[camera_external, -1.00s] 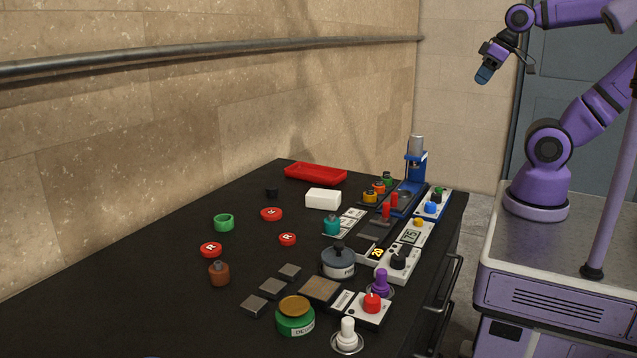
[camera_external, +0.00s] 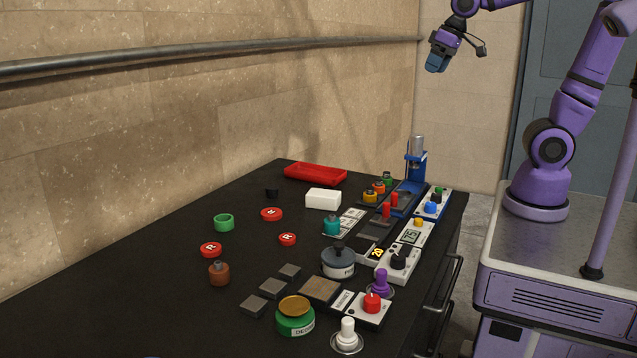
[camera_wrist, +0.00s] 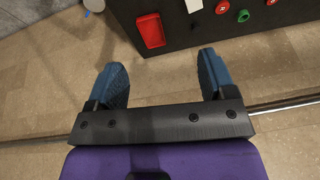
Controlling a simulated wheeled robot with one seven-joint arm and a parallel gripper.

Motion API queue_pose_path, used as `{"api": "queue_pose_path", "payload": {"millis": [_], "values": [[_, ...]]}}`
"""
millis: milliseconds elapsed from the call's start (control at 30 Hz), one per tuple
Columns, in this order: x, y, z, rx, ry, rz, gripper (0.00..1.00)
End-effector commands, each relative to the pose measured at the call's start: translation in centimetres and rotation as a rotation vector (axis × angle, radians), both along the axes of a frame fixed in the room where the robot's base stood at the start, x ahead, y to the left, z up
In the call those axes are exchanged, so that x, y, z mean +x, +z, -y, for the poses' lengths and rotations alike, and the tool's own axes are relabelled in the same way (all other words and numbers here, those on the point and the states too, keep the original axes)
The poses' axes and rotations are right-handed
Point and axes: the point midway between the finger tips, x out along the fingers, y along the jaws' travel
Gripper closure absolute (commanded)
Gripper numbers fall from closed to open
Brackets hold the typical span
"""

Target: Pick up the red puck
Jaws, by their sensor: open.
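Several red pucks marked with a white R lie on the black bench. In the wrist view a red puck (camera_wrist: 222,7) shows at the top edge, with part of another red one at the top right. My gripper (camera_external: 436,62) is high above the far end of the bench, away from the pucks. Its blue fingers (camera_wrist: 162,78) are wide apart with nothing between them.
A red tray (camera_external: 316,173), a white block (camera_external: 323,198) and a green ring (camera_external: 223,222) stand on the bench. A blue press (camera_external: 416,165), knobs and panels line the right side. A brown bottle (camera_external: 218,274) stands near the left puck. A wall with a pipe runs behind.

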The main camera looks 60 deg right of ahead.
Motion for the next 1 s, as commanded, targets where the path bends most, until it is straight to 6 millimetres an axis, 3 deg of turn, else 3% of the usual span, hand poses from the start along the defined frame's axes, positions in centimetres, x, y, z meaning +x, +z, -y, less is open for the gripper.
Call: {"api": "queue_pose_path", "payload": {"millis": [100,467,767,1000], "values": [[3.7,-0.5,-2.2,0.012,-0.007,-0.032,0.23],[13.5,-4.3,-10.3,0.028,-0.046,-0.114,0.23],[19.9,-10.5,-18.8,0.018,-0.079,-0.173,0.23],[23.1,-17.2,-26.3,-0.004,-0.104,-0.211,0.23]]}}
